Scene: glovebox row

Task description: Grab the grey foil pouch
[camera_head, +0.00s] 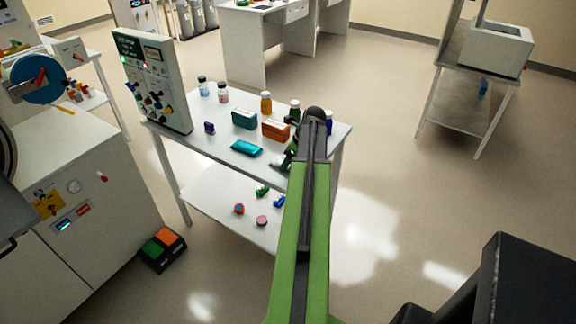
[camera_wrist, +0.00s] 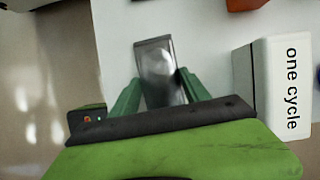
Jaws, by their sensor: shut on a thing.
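The grey foil pouch (camera_wrist: 155,58) shows in the wrist view as a shiny, narrow silver-grey packet with a bright glare on its face. My gripper (camera_wrist: 158,84) has its green fingers on either side of the pouch and is shut on it. The far end of the pouch sticks out beyond the fingers over a pale surface. I cannot tell whether it touches that surface. In the head view my gripper is at the right part of the white table (camera_head: 225,160), largely hidden by my arm. The pouch cannot be made out clearly there.
A teal pouch (camera_head: 246,147), teal box (camera_head: 244,118) and orange box (camera_head: 275,129) lie left of my gripper. Several bottles stand along the back, including an amber one (camera_head: 266,103). A white box reading "one cycle" (camera_wrist: 282,88) is close on the right in the wrist view.

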